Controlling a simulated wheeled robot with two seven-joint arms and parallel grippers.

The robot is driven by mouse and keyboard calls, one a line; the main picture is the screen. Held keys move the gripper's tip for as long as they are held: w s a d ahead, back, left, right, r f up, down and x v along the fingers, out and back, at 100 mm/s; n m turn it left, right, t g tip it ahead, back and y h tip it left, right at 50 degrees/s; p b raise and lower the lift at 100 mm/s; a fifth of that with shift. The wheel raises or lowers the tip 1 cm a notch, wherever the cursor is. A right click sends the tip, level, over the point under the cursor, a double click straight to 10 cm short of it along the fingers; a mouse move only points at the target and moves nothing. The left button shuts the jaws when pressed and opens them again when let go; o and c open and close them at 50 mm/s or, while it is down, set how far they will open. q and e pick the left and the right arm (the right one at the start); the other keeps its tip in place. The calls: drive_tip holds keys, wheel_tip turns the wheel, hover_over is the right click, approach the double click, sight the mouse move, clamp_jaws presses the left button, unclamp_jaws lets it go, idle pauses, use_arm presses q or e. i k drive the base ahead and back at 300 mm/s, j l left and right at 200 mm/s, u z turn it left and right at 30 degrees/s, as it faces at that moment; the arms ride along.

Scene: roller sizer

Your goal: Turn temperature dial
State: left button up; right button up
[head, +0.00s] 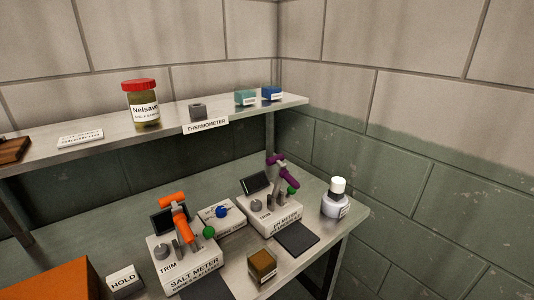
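A small pale box (237,222) stands on the lower bench between the two meters. It has a blue round knob (222,212) on it, and its label is too small to read surely, so I cannot tell that this is the temperature dial. The salt meter (190,270) in front has a grey TRIM dial (162,252), a green knob (209,232) and an orange upright part. The pH meter (268,222) behind has a grey TRIM dial (256,205), a green knob and a purple upright part. Neither of my grippers is in view.
A brown cube (262,265), a HOLD block (123,280) and a large orange object (50,280) are along the front. The shelf above holds a red-lidded jar (141,110) and small blocks.

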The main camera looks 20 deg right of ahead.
sight(221, 211)
drive_tip(key=i+l+z, duration=0.1)
drive_tip(key=l+z, duration=0.25)
drive_tip(key=z, duration=0.15)
drive_tip(key=i+l+z, duration=0.1)
drive_tip(key=l+z, duration=0.35)
drive_tip(key=j, duration=0.1)
